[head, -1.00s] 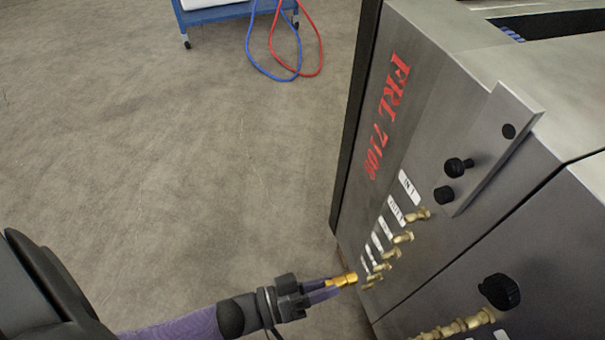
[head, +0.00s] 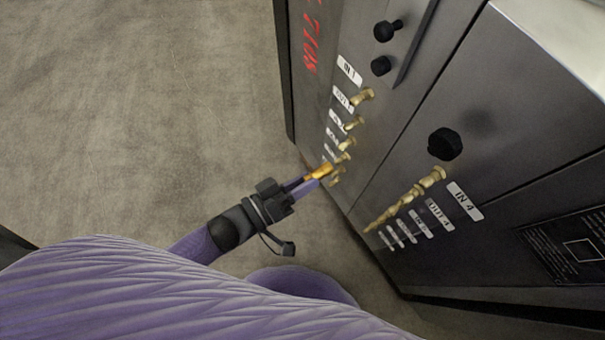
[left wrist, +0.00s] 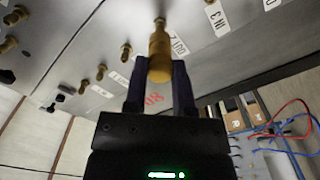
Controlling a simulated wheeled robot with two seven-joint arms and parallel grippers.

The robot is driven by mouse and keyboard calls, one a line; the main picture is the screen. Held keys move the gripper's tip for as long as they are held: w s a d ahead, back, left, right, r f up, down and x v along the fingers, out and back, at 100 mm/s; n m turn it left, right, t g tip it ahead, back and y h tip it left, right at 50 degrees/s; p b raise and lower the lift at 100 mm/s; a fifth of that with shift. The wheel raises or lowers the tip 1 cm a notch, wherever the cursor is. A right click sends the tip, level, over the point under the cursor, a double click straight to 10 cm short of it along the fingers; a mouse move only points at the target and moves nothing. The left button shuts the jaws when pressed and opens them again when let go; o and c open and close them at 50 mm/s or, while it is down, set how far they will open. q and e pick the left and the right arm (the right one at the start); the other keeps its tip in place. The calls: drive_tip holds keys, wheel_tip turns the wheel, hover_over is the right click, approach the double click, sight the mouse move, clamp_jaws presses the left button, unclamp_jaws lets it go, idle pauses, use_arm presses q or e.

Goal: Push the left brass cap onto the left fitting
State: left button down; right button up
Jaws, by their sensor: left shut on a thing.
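My left gripper (head: 311,182) is shut on a brass cap (head: 319,172), gold and brighter than the fittings. In the left wrist view the cap (left wrist: 159,57) sits between both fingertips, its far end lined up with a brass fitting (left wrist: 159,22) on the steel block. The cap's end meets or overlaps the fitting's tip; I cannot tell how far it is on. In the head view the cap is at the lower end of a row of fittings (head: 353,123), and the fitting it faces is partly hidden. My right gripper is not in view.
The steel mould block (head: 420,75) fills the right side. A second row of fittings (head: 430,178) and a black knob (head: 445,144) are on its adjoining face. Red and blue hoses (left wrist: 292,112) show in the left wrist view. The floor at left is clear.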

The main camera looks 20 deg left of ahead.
sight(319, 174)
use_arm(q)
drive_tip(key=shift+w+d, duration=0.2)
drive_tip(key=shift+w, duration=0.05)
drive_tip(key=shift+w+d, duration=0.3)
drive_tip(key=shift+w, duration=0.05)
idle(0.3)
drive_tip(key=shift+w, duration=0.15)
drive_tip(key=shift+w+d, duration=0.25)
drive_tip(key=shift+d, duration=0.05)
drive_tip(key=shift+w, duration=0.1)
drive_tip(key=shift+w+d, duration=0.25)
drive_tip(key=shift+w, duration=0.05)
unclamp_jaws()
drive_tip(key=p+v, duration=0.1)
drive_tip(key=v, duration=0.6)
idle(1.1)
